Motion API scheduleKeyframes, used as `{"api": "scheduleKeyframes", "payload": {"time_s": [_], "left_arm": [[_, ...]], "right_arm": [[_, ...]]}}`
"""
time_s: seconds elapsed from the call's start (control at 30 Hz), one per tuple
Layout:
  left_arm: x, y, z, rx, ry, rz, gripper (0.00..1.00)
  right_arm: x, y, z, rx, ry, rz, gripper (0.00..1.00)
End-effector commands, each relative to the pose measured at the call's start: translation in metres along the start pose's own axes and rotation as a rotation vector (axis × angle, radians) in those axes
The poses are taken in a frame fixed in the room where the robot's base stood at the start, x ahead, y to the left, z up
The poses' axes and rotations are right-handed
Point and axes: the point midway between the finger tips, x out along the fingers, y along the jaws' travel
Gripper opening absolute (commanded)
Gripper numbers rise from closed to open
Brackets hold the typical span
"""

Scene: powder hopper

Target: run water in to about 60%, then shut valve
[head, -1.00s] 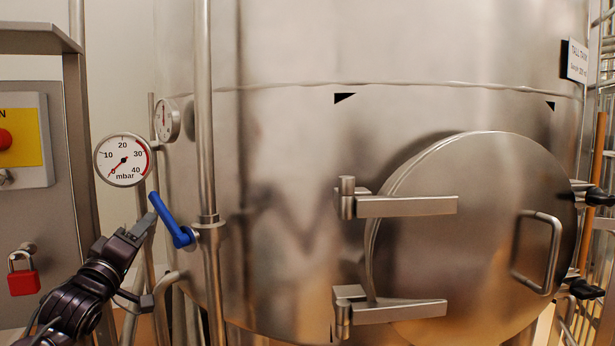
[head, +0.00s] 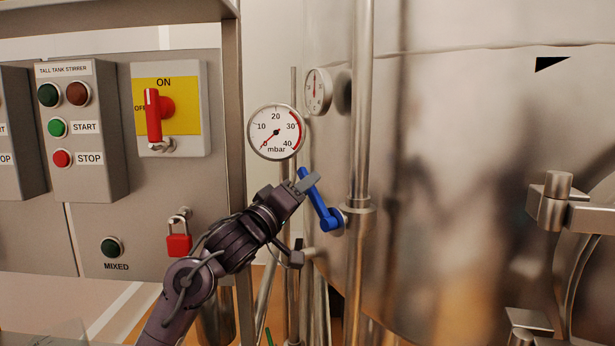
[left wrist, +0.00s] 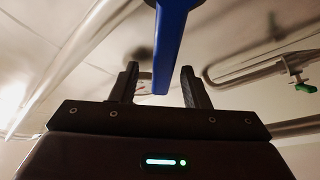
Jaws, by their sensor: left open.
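The blue valve lever (head: 320,200) sits on the pipe at the left side of the steel tank (head: 450,170). It slants up and to the left from its pivot. My left gripper (head: 304,183) is at the lever's upper end. In the left wrist view the jaws (left wrist: 160,88) are open, with the end of the blue lever (left wrist: 170,45) between them and a gap on each side. The mbar gauge (head: 276,132) stands just above, its needle pointing low and left, near 0. No water level shows. My right gripper is out of view.
A second round dial (head: 318,91) is on the tank. Left stand a stirrer box (head: 84,130), a yellow switch panel with a red handle (head: 153,115) and a red padlock (head: 179,244). A vertical pipe (head: 362,110) runs beside the lever.

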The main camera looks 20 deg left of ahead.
Motion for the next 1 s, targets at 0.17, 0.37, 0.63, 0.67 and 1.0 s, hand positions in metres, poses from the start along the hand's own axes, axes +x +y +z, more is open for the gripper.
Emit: {"api": "scheduleKeyframes", "payload": {"time_s": [0.17, 0.37, 0.63, 0.67, 1.0], "left_arm": [[0.027, 0.002, -0.002, -0.001, 0.000, -0.001, 0.42], [0.038, 0.000, -0.001, 0.002, 0.001, 0.000, 0.42], [0.038, 0.000, 0.000, 0.002, 0.000, 0.000, 0.37], [0.038, 0.000, 0.000, 0.002, 0.000, 0.000, 0.33], [0.038, 0.000, 0.000, 0.002, 0.000, 0.000, 0.00]], "right_arm": [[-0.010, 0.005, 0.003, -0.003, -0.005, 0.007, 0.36], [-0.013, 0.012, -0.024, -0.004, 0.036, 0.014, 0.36], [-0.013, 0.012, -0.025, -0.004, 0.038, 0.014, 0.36], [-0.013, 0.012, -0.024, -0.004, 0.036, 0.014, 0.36], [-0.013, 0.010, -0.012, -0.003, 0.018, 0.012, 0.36]]}}
